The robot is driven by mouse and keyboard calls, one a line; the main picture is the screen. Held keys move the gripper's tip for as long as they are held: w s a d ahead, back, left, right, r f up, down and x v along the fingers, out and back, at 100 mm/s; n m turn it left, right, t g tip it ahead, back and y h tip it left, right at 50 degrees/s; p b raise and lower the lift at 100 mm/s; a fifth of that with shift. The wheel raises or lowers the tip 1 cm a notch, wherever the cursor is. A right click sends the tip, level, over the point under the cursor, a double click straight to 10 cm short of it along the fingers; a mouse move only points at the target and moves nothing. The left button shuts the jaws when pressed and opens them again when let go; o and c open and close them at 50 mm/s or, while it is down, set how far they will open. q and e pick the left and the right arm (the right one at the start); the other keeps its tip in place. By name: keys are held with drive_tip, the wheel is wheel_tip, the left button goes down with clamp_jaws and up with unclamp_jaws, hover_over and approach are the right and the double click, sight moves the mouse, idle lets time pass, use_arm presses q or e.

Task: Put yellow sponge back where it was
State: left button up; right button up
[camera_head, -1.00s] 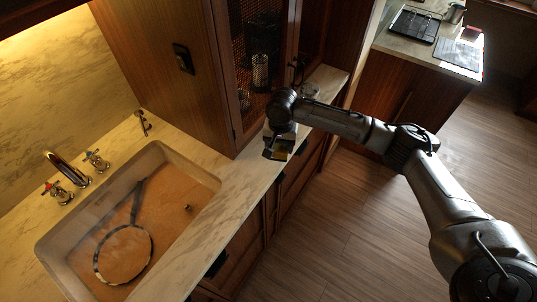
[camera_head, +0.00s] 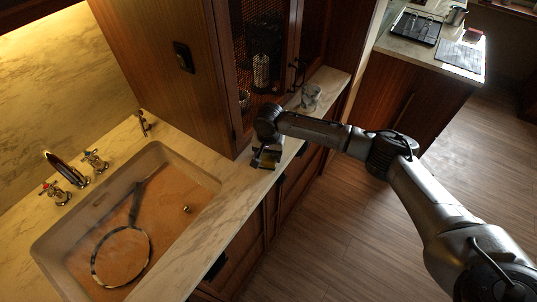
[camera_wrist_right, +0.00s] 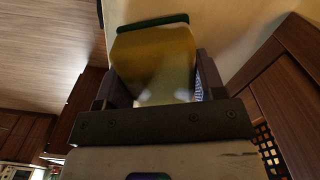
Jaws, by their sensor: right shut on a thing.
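The yellow sponge (camera_wrist_right: 155,55), with a green edge, fills the middle of the right wrist view. My right gripper (camera_wrist_right: 158,80) is shut on it, with a finger on each side. In the head view the right gripper (camera_head: 265,159) is low over the counter strip in front of the tall cabinet, right of the sink. The sponge is mostly hidden by the gripper there, and I cannot tell whether it touches the counter. My left gripper is not in view.
A sink (camera_head: 206,180) with a round, long-handled racket-like item (camera_head: 151,252) in it lies at left, with a faucet (camera_head: 66,168) behind. The tall cabinet (camera_head: 165,75) borders the counter. A glass-like item (camera_head: 311,96) stands farther along. The counter's front strip (camera_head: 225,190) is clear.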

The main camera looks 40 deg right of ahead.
drive_tip(key=o, duration=0.4)
drive_tip(key=shift+f, duration=0.1)
drive_tip(key=o, duration=0.5)
drive_tip(key=shift+c, duration=0.2)
wheel_tip(320, 180, up, 11)
drive_tip(key=shift+w+p, duration=0.1)
drive_tip(key=shift+p, duration=0.75)
drive_tip(key=shift+r, duration=0.65)
